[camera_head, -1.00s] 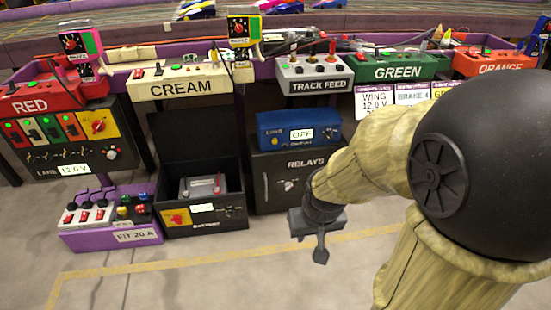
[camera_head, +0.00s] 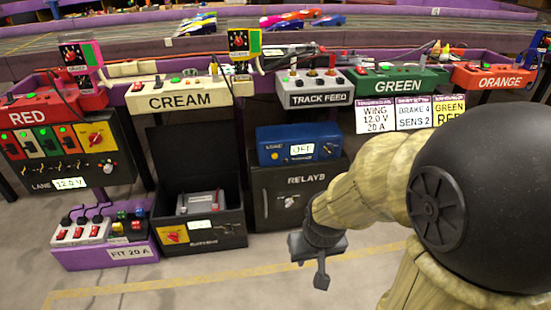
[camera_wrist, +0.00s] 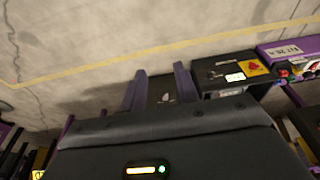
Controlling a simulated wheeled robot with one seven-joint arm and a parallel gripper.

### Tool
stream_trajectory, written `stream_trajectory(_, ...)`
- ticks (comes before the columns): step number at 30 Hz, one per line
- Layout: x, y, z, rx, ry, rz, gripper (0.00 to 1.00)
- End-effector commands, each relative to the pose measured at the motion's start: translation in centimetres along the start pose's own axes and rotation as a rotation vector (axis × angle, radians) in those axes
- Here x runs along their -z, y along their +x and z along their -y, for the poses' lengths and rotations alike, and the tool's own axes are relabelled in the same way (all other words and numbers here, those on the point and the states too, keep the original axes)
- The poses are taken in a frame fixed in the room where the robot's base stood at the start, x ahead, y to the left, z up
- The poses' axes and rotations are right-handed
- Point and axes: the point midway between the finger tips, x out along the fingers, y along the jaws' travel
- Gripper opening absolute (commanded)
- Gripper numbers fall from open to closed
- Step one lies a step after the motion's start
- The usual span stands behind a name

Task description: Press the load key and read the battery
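A blue box marked LOAD (camera_head: 270,147) sits on the black relays cabinet (camera_head: 265,200). Its small display (camera_head: 302,149) reads OFF. A small yellowish spot beside the word LOAD is too small to make out as a key. Left of the cabinet, an open black case (camera_head: 180,245) holds a grey battery (camera_head: 200,202). The case front has a lit white display with unreadable text, which also shows in the wrist view (camera_wrist: 235,77). My gripper (camera_head: 320,262) hangs in front of and below the cabinet, apart from it. In the wrist view my gripper's fingers (camera_wrist: 160,90) stand apart with nothing held between them.
A purple box marked FIT 20 A (camera_head: 80,258) stands on the floor at left. The red (camera_head: 60,103), cream (camera_head: 205,98), track feed (camera_head: 315,97), green (camera_head: 400,83) and orange (camera_head: 500,78) stations line the bench above. Bare floor with a yellow line lies in front.

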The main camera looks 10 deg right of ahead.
Motion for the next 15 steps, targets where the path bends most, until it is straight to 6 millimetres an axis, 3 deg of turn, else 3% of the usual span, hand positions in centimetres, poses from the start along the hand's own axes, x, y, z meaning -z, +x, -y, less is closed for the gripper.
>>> stream_trajectory(1,0.0,0.0,0.0,0.0,0.0,0.0,0.25)
stream_trajectory(5,0.0,0.0,0.0,0.0,0.0,0.0,0.0)
stream_trajectory(15,-0.01,0.01,0.0,0.0,0.0,0.0,0.0)
